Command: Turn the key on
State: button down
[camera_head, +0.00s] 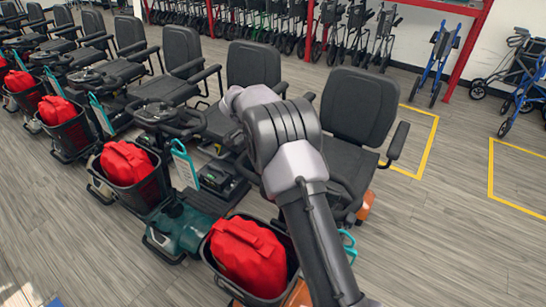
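No key can be made out in the head view. Several mobility scooters stand in a row, each with a dark seat and a front basket. The nearest scooter is orange (366,206), with a black seat (358,105) and a red bag (248,257) in its front basket. My arm crosses in front of this scooter and hides its steering column and control panel. My gripper does not show; the far end of my arm is hidden behind its own joints. The neighbouring teal scooter (180,232) shows its handlebar (160,112) and a teal-edged tag (185,163).
More scooters with red bags (57,110) run to the upper left. Walkers (345,32) line a red rack (468,45) at the back. A blue walker (441,60) stands nearby. Yellow floor outlines (428,148) mark bays at the right, where the grey floor is mostly clear.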

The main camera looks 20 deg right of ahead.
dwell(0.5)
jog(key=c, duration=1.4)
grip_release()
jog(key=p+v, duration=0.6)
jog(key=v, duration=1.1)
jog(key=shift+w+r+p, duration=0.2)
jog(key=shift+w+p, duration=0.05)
jog(key=shift+p, duration=0.05)
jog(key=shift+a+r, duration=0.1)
